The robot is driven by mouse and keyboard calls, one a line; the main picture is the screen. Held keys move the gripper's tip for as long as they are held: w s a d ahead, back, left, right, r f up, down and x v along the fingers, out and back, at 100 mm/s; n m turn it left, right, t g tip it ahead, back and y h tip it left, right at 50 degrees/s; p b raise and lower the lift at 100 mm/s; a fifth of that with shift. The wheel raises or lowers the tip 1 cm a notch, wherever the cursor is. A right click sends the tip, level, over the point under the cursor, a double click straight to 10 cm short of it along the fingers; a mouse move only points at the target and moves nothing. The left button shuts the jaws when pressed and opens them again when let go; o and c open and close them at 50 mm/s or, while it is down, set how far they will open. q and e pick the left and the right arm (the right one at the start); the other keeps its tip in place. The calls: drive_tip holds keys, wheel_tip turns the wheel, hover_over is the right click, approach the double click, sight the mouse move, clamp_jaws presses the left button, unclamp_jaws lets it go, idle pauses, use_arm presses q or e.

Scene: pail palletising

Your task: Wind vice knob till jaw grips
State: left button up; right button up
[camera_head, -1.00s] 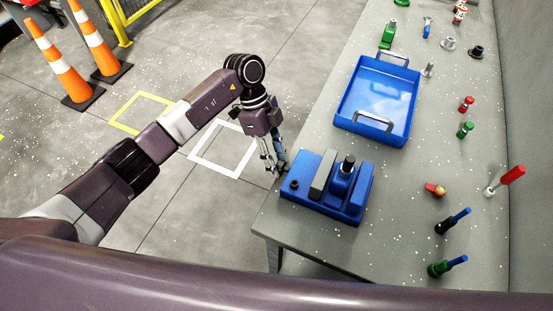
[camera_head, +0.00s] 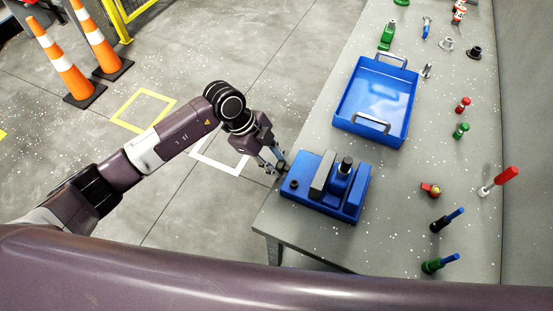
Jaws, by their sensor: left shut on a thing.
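The blue vice (camera_head: 318,203) sits near the front left edge of the grey bench, with a grey jaw block (camera_head: 323,174) across its middle and a dark upright post on its right part. My left gripper (camera_head: 278,168) is at the vice's left end, at the bench edge. Its fingers are shut on a small dark part there, which looks like the vice knob (camera_head: 283,168); the fingers largely hide it. I cannot tell whether the grey jaw touches anything. My right gripper is not in view.
A blue tray (camera_head: 343,112) with grey handles stands behind the vice on the bench (camera_head: 400,190). Several red, green, blue and black tools lie along the right side, including a red-handled one (camera_head: 506,175). Orange cones (camera_head: 57,60) stand on the floor at far left.

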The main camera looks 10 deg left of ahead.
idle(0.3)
use_arm(q)
drive_tip(key=o, duration=0.9)
drive_tip(key=v, duration=1.2)
drive_tip(key=shift+o, duration=0.5)
drive_tip(key=shift+a, duration=0.1)
